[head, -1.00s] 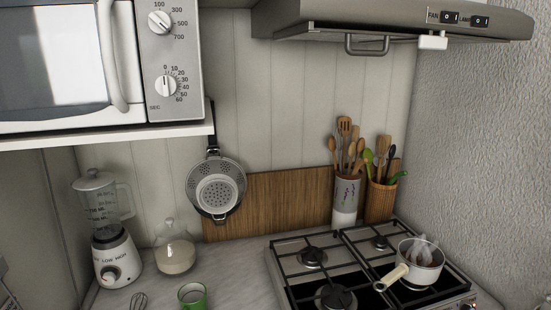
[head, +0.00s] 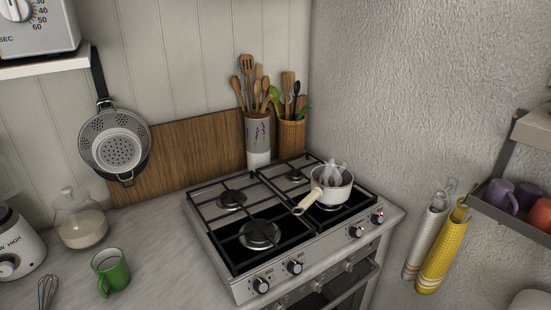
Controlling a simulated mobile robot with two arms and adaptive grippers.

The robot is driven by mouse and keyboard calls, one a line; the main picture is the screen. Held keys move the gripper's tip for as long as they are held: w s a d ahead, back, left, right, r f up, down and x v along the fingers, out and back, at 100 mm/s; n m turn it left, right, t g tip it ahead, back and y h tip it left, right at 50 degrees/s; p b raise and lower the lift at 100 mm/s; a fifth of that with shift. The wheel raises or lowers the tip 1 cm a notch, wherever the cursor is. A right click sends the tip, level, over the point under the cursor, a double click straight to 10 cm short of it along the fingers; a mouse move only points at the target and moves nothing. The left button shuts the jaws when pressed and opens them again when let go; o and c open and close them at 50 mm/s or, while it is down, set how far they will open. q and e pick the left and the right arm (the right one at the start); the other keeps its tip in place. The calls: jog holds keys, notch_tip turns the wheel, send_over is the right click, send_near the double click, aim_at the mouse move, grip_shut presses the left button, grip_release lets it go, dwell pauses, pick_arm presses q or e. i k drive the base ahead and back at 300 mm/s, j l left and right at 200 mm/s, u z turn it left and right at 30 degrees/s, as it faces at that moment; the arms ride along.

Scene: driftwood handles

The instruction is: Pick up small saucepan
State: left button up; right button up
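Neither of my grippers shows in the head view.
A utensil crock (head: 257,140) and a wooden utensil holder (head: 291,136) stand behind the stove. A green mug (head: 111,271), a whisk (head: 47,291) and a glass jar (head: 80,219) are on the counter at left.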

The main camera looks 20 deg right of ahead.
aim_at(329, 195)
jog(key=j+z, duration=0.4)
jog(key=j, duration=0.15)
jog(key=k+j+z, duration=0.15)
jog(key=j+z, duration=0.2)
jog(key=j, duration=0.15)
